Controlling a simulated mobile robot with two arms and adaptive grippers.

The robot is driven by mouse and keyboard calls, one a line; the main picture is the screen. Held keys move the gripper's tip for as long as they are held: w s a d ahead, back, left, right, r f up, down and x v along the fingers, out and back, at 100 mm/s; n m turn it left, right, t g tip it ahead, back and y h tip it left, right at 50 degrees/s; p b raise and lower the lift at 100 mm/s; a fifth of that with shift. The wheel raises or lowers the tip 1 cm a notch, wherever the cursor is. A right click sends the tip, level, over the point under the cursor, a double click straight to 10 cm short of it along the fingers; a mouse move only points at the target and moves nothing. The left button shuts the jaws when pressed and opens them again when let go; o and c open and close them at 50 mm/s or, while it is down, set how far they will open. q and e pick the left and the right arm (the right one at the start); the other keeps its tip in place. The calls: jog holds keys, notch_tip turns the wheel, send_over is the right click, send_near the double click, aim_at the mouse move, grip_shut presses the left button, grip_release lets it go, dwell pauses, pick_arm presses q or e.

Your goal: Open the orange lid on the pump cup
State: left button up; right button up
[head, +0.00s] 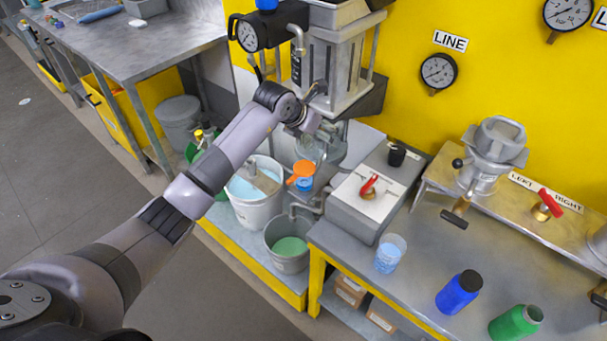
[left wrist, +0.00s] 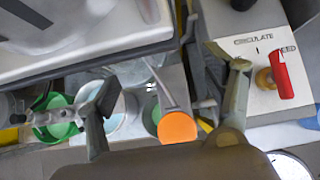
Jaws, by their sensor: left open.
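The orange lid (head: 302,170) sits on the small pump cup (head: 305,184), below the pump in the head view. The lid looks shut over the cup. In the left wrist view the orange lid (left wrist: 178,127) is a round disc between my fingers but farther away. The cup is mostly hidden there. My left gripper (head: 312,122) is above the lid, in front of the pump, open and empty. Its two spread fingers also show in the left wrist view (left wrist: 174,82). A dark piece at the right edge of the head view seems to be my right gripper (head: 600,298), mostly cut off.
A white bucket (head: 257,208) and a grey bucket with green liquid (head: 288,262) stand below the cup. The grey control box (head: 350,208) with a red lever (head: 369,184) is close on the right.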

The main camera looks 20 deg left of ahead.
pick_arm(q)
jog(key=shift+w+d+f, duration=0.1)
jog(key=shift+w+f, duration=0.05)
jog(key=shift+f, duration=0.05)
jog(key=s+a, duration=0.1)
jog(key=s, duration=0.1)
jog(key=s+a+p, duration=0.1)
jog(key=s, duration=0.2)
jog(key=s+a+p, duration=0.1)
jog(key=s, duration=0.2)
jog(key=shift+r, duration=0.15)
jog(key=s+a, duration=0.3)
jog(key=s, duration=0.7)
jog(key=shift+s+a, duration=0.15)
jog(key=shift+a, duration=0.15)
